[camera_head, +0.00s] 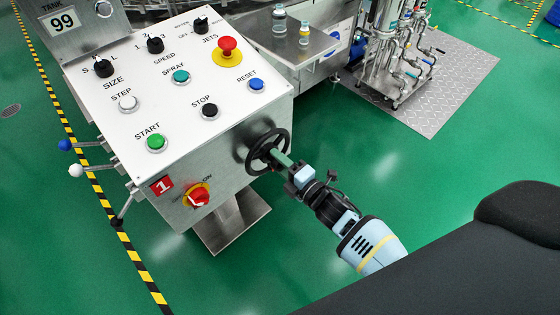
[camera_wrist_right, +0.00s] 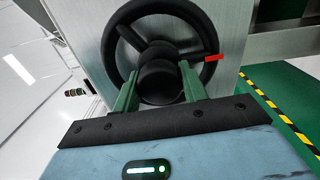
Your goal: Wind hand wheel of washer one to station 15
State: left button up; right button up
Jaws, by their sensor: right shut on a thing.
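The black hand wheel (camera_head: 268,151) is on the front side of the control box, right of the red number 1 plate. My right gripper (camera_head: 279,160) reaches it from the right front. In the right wrist view the wheel (camera_wrist_right: 162,42) fills the upper middle, with a red mark (camera_wrist_right: 211,58) on the right of its rim. The green fingers of the right gripper (camera_wrist_right: 160,88) are shut on the wheel's black hub, one on each side. A tank display (camera_head: 61,21) reads 99. No station number is legible. My left gripper is not in view.
The panel (camera_head: 172,88) carries knobs and buttons, with a red emergency button (camera_head: 227,46) at its upper right. A red and yellow switch (camera_head: 198,195) sits left of the wheel. Levers (camera_head: 75,170) stick out at left. Green floor is open to the right.

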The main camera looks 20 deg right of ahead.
jog(key=shift+m, duration=0.3)
jog(key=o, duration=1.4)
jog(key=shift+c, duration=0.2)
jog(key=v, duration=0.8)
jog(key=shift+p, duration=0.45)
